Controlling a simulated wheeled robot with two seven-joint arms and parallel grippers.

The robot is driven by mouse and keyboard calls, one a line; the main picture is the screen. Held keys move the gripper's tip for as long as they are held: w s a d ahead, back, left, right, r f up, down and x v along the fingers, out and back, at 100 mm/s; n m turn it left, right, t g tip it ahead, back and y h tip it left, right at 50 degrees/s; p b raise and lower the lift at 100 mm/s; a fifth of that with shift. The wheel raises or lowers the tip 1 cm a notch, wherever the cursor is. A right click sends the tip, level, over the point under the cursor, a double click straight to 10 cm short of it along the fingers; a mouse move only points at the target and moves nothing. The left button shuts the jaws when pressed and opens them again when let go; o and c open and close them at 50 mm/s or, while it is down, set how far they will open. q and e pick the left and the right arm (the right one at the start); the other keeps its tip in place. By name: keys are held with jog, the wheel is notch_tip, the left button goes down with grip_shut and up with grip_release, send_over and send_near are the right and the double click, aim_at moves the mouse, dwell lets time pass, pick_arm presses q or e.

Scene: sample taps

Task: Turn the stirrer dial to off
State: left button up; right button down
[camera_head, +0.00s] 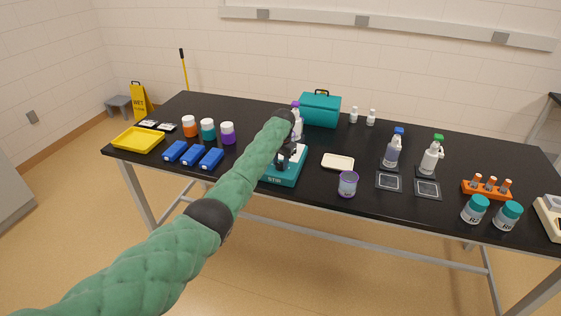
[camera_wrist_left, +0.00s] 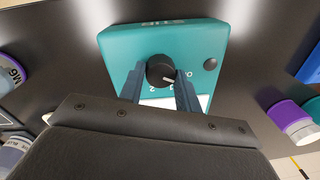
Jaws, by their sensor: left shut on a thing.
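The teal stirrer (camera_head: 287,178) stands near the table's front edge, marked STIR on its front. In the left wrist view the stirrer (camera_wrist_left: 205,45) shows from above, with its black round dial (camera_wrist_left: 158,68) near the middle. A short white mark on the dial points to the lower right; the numbers around it are partly hidden. My left gripper (camera_wrist_left: 160,82) has one dark finger on each side of the dial and is shut on it. My right gripper is out of view.
A teal case (camera_head: 320,109) and a purple-capped bottle (camera_head: 298,130) stand behind.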

pick_arm(q)
jog(key=shift+r+n, duration=0.15)
jog(key=shift+n, duration=0.35)
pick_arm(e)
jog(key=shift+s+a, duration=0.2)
pick_arm(q)
jog(key=shift+w, duration=0.1)
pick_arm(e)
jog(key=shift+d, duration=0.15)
pick_arm(q)
jog(key=o, duration=1)
jog(key=shift+r, duration=0.25)
jog(key=r+b, duration=0.1)
jog(key=r, duration=0.3)
jog(key=r+b, duration=0.1)
jog(key=shift+d+r+b, duration=0.25)
jog(key=shift+r+b, duration=0.05)
jog(key=shift+r, duration=0.75)
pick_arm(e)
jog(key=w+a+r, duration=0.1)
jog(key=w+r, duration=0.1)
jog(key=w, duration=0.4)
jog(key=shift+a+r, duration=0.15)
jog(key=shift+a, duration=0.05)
